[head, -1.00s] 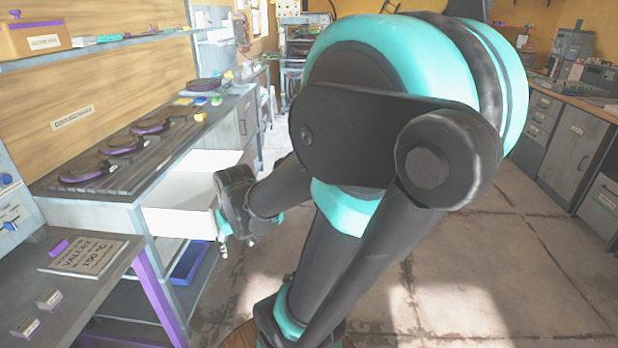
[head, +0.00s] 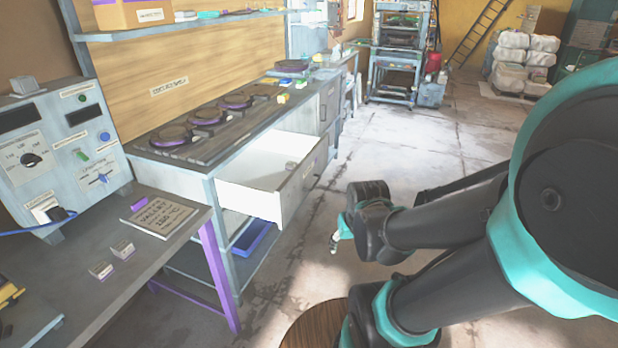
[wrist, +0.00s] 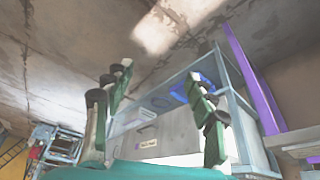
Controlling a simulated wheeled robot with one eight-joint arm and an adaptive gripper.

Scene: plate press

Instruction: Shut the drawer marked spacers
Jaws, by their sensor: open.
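An open drawer (head: 262,178) with a white inside sticks out of the bench below the hot plates. Its grey front (head: 303,187) faces right in the head view. In the wrist view, which is upside down, the drawer front (wrist: 180,138) shows between and beyond my fingers, with a small label (wrist: 148,143) too small to read. My gripper (head: 338,236) is to the right of the drawer front, apart from it, mostly hidden behind its own wrist. In the wrist view my gripper (wrist: 160,115) has its fingers wide apart with nothing between them.
A blue bin (head: 250,238) sits on the shelf under the drawer. A side table (head: 190,228) with a purple leg stands at the near left, close to the drawer. A round wooden stool top (head: 312,325) is below my arm. The floor right of the drawer is clear.

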